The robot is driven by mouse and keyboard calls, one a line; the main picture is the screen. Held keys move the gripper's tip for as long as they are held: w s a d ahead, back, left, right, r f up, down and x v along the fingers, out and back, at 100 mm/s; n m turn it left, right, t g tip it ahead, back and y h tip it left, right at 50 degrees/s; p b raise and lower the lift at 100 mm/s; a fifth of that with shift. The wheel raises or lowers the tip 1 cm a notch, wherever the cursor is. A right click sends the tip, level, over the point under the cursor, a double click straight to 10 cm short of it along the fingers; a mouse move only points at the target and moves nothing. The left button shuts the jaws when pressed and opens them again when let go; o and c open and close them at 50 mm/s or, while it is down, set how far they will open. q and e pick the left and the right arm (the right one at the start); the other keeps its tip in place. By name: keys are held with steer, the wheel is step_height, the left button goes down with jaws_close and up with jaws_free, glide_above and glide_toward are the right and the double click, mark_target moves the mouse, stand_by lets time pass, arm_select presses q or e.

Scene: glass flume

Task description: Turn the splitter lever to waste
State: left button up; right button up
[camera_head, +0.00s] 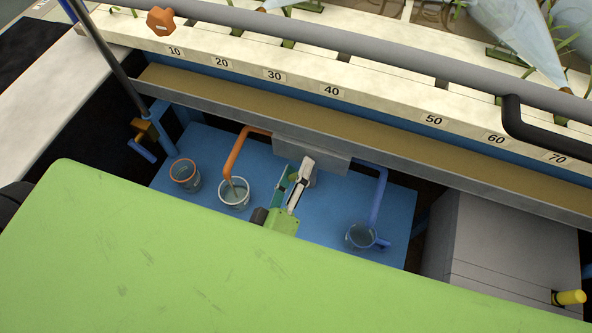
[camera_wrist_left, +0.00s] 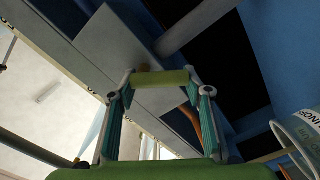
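The splitter, a grey box (camera_head: 312,152), hangs under the flume. An orange pipe (camera_head: 235,155) leaves it on the left and a blue pipe (camera_head: 377,195) on the right. My left gripper (camera_head: 293,175) is just below the box, between the pipes. In the left wrist view, a yellow-green bar (camera_wrist_left: 160,79), seemingly the splitter lever's handle, spans between the fingertips of my left gripper (camera_wrist_left: 161,80), which touch both ends. My right gripper is out of view.
A white-rimmed beaker (camera_head: 234,194) stands under the orange pipe, an orange-rimmed beaker (camera_head: 185,175) farther left, a clear one (camera_head: 360,236) under the blue pipe. They stand on a blue shelf (camera_head: 320,225). A grey cabinet (camera_head: 490,250) is at right; the flume's rail (camera_head: 300,98) runs above.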

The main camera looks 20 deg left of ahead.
arm_select(q)
steer(key=shift+f+n, duration=0.1)
steer(key=shift+n, duration=0.2)
steer(key=n, duration=0.3)
steer(key=shift+d+f+b, duration=0.25)
steer(key=shift+f+b, duration=0.05)
steer(key=shift+d+f+n+b, duration=0.1)
steer(key=shift+d+n+b, duration=0.05)
steer(key=shift+n, duration=0.65)
steer(key=shift+d+n+b, duration=0.1)
steer(key=shift+n+b, duration=0.05)
steer(key=shift+n, duration=0.65)
steer(key=o, duration=1.1)
steer(key=shift+s, duration=0.1)
